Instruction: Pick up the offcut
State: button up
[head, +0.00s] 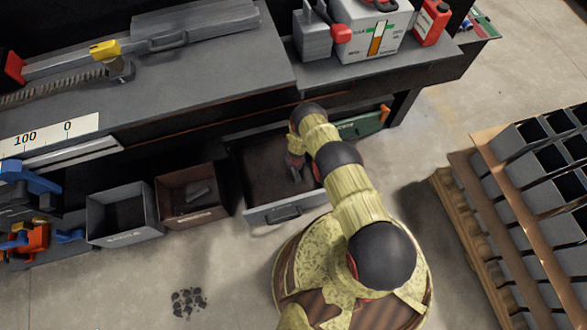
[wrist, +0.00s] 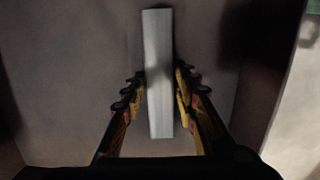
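The offcut (wrist: 158,85) is a light grey, straight bar in the wrist view. It lies lengthwise in the picture, between my two fingers, over the brown drawer floor. My gripper (wrist: 160,76) is open, with a finger on each side of the bar and only narrow gaps beside it. In the head view my gripper (head: 295,167) points down inside the open drawer (head: 265,180) under the bench. The offcut cannot be made out clearly there.
Drawer walls stand close around my gripper, with the handled front (head: 287,211) nearest. A brown bin (head: 187,210) holding a grey piece and a grey bin (head: 125,222) are at left. The bench (head: 220,80) overhangs behind. A loaded pallet (head: 470,225) is at right.

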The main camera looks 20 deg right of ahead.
jog(key=c, duration=0.6)
grip_shut()
